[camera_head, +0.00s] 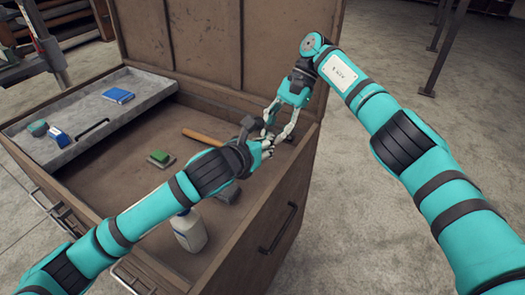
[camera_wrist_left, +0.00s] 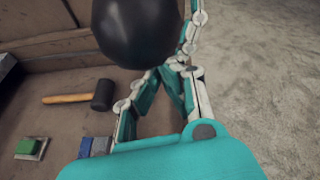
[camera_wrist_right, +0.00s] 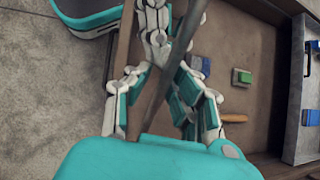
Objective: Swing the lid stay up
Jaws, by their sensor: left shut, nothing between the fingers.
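The lid stay looks like a grey-brown bar (camera_wrist_right: 166,78) running slantwise across the right wrist view, in front of the fingers; its lower end is hidden by my palm. My left gripper (camera_head: 269,147) is shut and empty, at the chest's right inner side; its fingers converge in the left wrist view (camera_wrist_left: 170,70). A large black ball (camera_wrist_left: 135,28) is close to that camera; I cannot tell what it belongs to. My right gripper (camera_head: 270,126) points down beside the left one. Its fingers (camera_wrist_right: 163,72) flank the bar, but their grip is unclear.
The brown chest (camera_head: 140,150) stands with its lid (camera_head: 205,40) up. Inside lie a wooden-handled mallet (camera_wrist_left: 70,98), a green block (camera_head: 160,157) and a white bottle (camera_head: 189,232). A grey tray (camera_head: 55,115) sits at the left.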

